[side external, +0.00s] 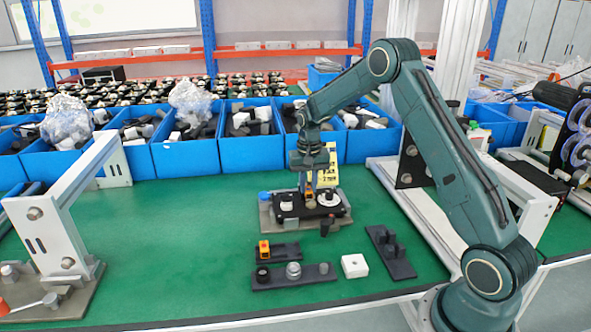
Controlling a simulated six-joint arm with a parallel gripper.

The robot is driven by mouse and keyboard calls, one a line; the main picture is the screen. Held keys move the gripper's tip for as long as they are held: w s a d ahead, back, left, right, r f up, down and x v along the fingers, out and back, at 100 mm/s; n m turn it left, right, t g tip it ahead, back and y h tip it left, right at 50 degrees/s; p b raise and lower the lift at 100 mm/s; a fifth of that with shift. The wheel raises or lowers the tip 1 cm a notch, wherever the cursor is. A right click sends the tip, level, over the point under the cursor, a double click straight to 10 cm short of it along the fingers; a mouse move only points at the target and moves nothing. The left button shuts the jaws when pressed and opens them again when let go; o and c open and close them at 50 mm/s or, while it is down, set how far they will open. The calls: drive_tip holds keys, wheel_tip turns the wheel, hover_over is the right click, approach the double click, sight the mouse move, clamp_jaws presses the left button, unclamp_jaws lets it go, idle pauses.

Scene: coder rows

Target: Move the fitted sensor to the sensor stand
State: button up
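My gripper (309,188) points straight down over the black fixture plate (283,213), which lies on a grey base on the green table. A small orange part, which looks like the fitted sensor (309,194), shows at my fingertips. I cannot tell whether the fingers are closed on it or only around it. A short dark stand (285,252) in front of the fixture carries another orange-and-black sensor (264,249) at its left end. Its right part looks bare. This is likely the sensor stand.
A longer dark stand (322,279) holds a black knob and a grey round part. A white block (354,266) and a dark stand with pegs (390,253) are to the right. Blue bins (252,153) line the back.

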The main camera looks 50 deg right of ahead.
sight(308, 189)
clamp_jaws()
drive_tip(key=shift+r, duration=0.25)
drive_tip(key=shift+r, duration=1.8)
